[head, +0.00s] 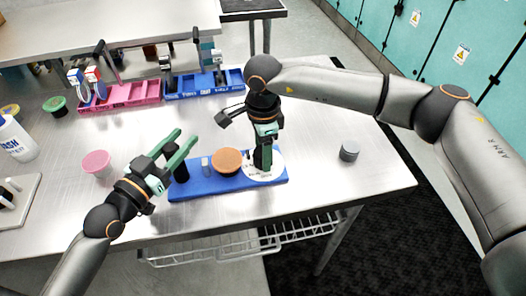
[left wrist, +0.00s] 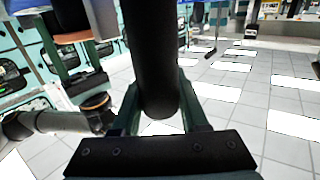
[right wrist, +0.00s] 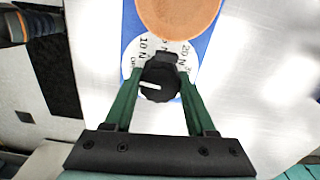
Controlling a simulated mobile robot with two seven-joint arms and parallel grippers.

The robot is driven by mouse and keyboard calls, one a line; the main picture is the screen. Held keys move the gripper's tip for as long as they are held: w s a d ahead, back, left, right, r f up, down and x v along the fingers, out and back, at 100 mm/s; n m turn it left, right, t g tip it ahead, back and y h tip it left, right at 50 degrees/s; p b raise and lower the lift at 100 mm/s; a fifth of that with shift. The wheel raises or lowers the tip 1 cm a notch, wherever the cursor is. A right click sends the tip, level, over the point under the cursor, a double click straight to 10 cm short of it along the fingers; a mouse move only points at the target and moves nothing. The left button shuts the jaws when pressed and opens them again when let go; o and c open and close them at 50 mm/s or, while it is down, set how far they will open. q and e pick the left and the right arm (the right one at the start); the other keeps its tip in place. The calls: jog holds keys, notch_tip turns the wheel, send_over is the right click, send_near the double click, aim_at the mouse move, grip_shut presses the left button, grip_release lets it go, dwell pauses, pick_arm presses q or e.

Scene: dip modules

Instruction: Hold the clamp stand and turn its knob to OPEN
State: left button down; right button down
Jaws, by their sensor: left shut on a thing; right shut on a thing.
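The clamp stand has a blue base (head: 215,188) lying on the steel table, with a black post (head: 181,172) at its left end. My left gripper (head: 184,140) is shut on this post, which fills the space between its fingers in the left wrist view (left wrist: 152,60). A round white dial (head: 272,172) is at the base's right end. My right gripper (head: 263,160) points down and is shut on the black knob (right wrist: 158,82). The knob's white line points left in the right wrist view, below the partly hidden lettering at the dial's left edge. "10 N" and "20 N" also show.
An orange disc (head: 227,161) sits on the base between post and dial. A grey cylinder (head: 349,152) stands to the right, a pink-lidded cup (head: 97,163) to the left. Pink (head: 133,97) and blue (head: 190,92) trays are behind. The table's right side is mostly clear.

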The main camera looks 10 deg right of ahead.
jog(key=shift+n, duration=0.6)
jog(key=c, duration=0.5)
grip_release()
notch_tip(320, 180, up, 12)
dwell(0.3)
pick_arm(q)
jog(key=shift+c, duration=1.8)
grip_release()
